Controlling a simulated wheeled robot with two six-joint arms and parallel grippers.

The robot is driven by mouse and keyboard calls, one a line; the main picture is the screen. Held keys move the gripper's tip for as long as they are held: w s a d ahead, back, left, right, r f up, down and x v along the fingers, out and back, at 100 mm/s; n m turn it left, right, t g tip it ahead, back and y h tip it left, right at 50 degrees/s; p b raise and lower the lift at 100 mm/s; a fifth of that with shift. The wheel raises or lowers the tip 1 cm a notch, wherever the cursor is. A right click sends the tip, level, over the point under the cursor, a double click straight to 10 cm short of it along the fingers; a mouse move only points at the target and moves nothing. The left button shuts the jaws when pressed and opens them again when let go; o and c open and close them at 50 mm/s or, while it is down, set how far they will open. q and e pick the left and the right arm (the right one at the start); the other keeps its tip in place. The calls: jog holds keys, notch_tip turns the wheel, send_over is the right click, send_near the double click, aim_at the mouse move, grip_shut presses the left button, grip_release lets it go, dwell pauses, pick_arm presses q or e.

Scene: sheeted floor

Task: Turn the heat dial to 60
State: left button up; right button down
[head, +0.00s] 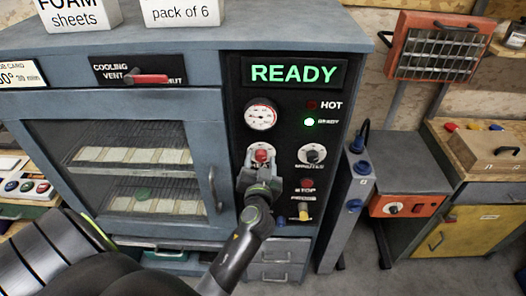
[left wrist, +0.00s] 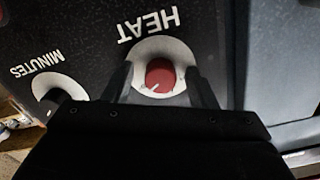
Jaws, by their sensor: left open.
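The heat dial (head: 261,155) is a red knob on a white round scale, on the black control panel of the grey oven cabinet. In the left wrist view the red heat dial (left wrist: 160,75) shows upside down under the word HEAT, with a pale pointer mark near its lower edge. My left gripper (head: 258,172) is in front of the dial. In the left wrist view the open fingers of my left gripper (left wrist: 160,88) stand one on each side of the red knob, apart from it. The scale numbers are too small or hidden to read. My right gripper is not in view.
The minutes dial (head: 311,154) is right of the heat dial. A lit READY display (head: 293,74) and a round gauge (head: 261,115) are above. The stop button (head: 307,184) is below right. The oven door handle (head: 214,188) is close on the left.

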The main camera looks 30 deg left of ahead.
pick_arm(q)
jog(key=shift+s+r, duration=0.1)
jog(key=c, duration=1)
jog(key=shift+n+b, duration=0.3)
jog(key=shift+b, duration=0.3)
jog(key=n+b, duration=0.2)
jog(key=b, duration=0.1)
jog(key=n+b, duration=0.2)
jog(key=b, duration=0.1)
jog(key=n+b, duration=0.3)
jog(key=b, duration=0.1)
jog(key=shift+d+f, duration=0.1)
jog(key=shift+f, duration=0.15)
jog(key=n+b, duration=0.2)
jog(key=shift+r+n, duration=0.15)
jog(key=shift+n, duration=0.25)
jog(key=shift+r+n+b, duration=0.1)
jog(key=shift+n+b, duration=0.55)
jog(key=shift+n, duration=0.05)
jog(key=shift+r, duration=0.1)
